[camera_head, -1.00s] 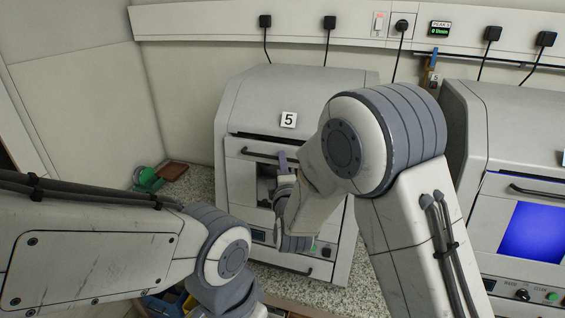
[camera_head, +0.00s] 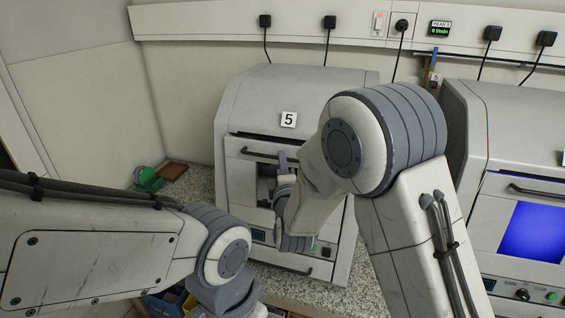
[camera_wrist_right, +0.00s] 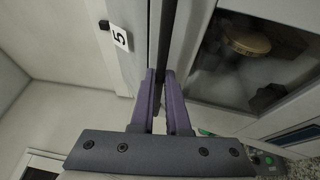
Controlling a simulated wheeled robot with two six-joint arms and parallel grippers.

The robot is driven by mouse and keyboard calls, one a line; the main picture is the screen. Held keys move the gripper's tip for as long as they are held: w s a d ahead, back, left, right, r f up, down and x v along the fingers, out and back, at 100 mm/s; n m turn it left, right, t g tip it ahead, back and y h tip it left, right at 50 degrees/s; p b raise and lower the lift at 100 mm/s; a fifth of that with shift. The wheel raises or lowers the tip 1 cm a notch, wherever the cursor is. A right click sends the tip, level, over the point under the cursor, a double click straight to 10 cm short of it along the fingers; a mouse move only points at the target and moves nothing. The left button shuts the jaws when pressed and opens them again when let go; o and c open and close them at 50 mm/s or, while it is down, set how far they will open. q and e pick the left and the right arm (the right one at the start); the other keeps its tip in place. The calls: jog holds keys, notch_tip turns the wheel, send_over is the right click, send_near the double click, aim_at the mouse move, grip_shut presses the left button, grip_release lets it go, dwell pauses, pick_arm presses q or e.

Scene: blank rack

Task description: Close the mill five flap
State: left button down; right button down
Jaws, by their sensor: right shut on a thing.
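A dark gap shows along the flap's top edge. My right gripper (camera_head: 284,162) is at the handle's right part, its fingers shut on it. In the wrist view its purple fingers (camera_wrist_right: 163,78) pinch the dark handle (camera_wrist_right: 180,65) beside the flap window (camera_wrist_right: 245,55). My right wrist hides the flap's lower right. My left gripper is out of view.
A second mill with a lit blue window (camera_head: 533,232) stands at the right. Green and brown items (camera_head: 148,178) lie on the counter to the left. A blue bin (camera_head: 160,304) shows at the bottom, partly behind my left arm. A socket rail runs along the wall.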

dwell(0.4)
jog(key=w, duration=0.1)
jog(key=w+d, duration=0.1)
jog(key=w, duration=0.1)
jog(key=shift+b, duration=0.4)
jog(key=c, duration=0.9)
grip_release()
jog(key=shift+w, duration=0.1)
jog(key=s+b, duration=0.4)
jog(key=s, duration=0.6)
jog(key=shift+s+d+f, duration=0.25)
jog(key=shift+d+f, duration=0.1)
jog(key=shift+d, duration=0.1)
